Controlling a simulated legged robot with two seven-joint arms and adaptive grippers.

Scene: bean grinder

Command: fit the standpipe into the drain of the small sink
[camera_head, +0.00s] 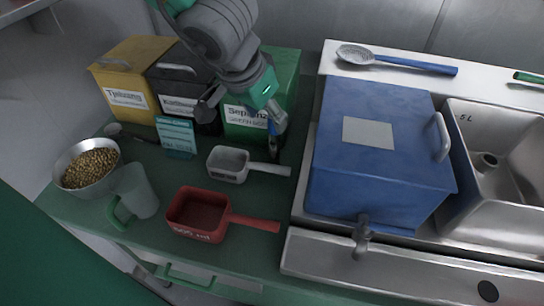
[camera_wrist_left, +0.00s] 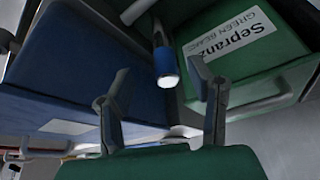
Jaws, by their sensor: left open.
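My left gripper (camera_head: 243,113) is open in front of the green bean box; in the left wrist view its two fingers (camera_wrist_left: 156,75) are spread. A slim tube with a blue end, which looks like the standpipe (camera_head: 272,149), stands beside the green box. In the wrist view, the blue end with its pale tip (camera_wrist_left: 166,68) appears between the fingers; I cannot tell whether they touch it. The small sink (camera_head: 510,130) is at the right, marked 5 L, with a round drain (camera_head: 487,161) in its floor. My right gripper is not in view.
A large blue box (camera_head: 385,180) stands between the counter and the small sink. A grey scoop (camera_head: 228,165) and a red scoop (camera_head: 199,214) lie on the green counter. A bowl of beans (camera_head: 90,168) is at left. A blue-handled strainer (camera_head: 400,63) lies on the back ledge.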

